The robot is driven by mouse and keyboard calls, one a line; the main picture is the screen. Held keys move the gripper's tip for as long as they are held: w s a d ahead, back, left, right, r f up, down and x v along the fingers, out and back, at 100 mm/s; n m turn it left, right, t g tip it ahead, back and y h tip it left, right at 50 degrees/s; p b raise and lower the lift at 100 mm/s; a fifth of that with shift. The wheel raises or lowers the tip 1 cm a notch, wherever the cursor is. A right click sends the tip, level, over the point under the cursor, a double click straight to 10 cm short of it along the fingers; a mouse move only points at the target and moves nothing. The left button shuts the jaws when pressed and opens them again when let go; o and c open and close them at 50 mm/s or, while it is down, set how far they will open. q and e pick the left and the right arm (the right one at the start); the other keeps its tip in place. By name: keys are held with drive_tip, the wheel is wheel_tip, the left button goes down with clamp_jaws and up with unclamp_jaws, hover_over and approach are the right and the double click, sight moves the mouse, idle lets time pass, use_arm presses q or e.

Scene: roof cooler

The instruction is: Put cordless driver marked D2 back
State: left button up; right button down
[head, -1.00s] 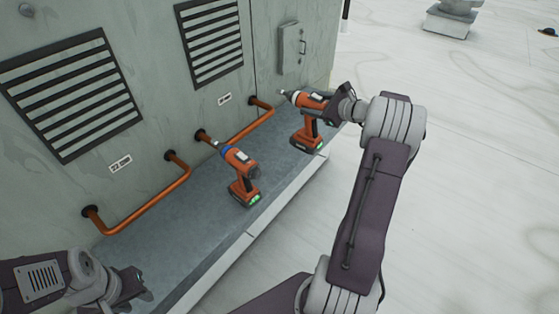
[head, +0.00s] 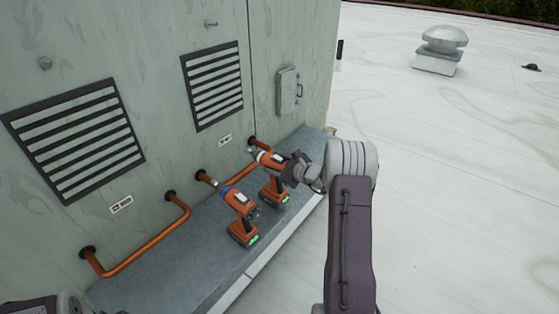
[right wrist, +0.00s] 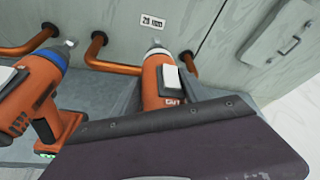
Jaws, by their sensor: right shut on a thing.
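An orange driver (head: 273,161) with a pale nose ring is in my right gripper (head: 293,169), which is shut on its rear. It is upright over the grey ledge (head: 190,265), its nose toward the wall; I cannot tell if its base touches the ledge. In the right wrist view this driver (right wrist: 152,82) is partly hidden behind the gripper. A second orange driver (head: 239,203) with a blue ring stands on the ledge just left of it; it also shows in the right wrist view (right wrist: 30,92). No D2 mark is readable. My left gripper is out of frame.
Orange pipes (head: 150,238) run along the wall's foot behind the drivers. Small labels (head: 225,140) sit on the wall below the vents (head: 212,85). A grey box (head: 288,91) is on the wall. The white roof (head: 450,200) at right is open.

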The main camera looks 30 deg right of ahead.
sight(272, 179)
wheel_tip(272, 179, down, 3)
drive_tip(key=shift+f+p, duration=0.1)
drive_tip(key=shift+p, duration=0.4)
drive_tip(key=shift+w+f, duration=0.1)
drive_tip(key=shift+f+b, duration=0.1)
drive_tip(key=shift+b, duration=0.25)
drive_tip(key=c, duration=0.6)
unclamp_jaws()
drive_tip(key=shift+f, duration=0.1)
drive_tip(key=shift+s, duration=0.2)
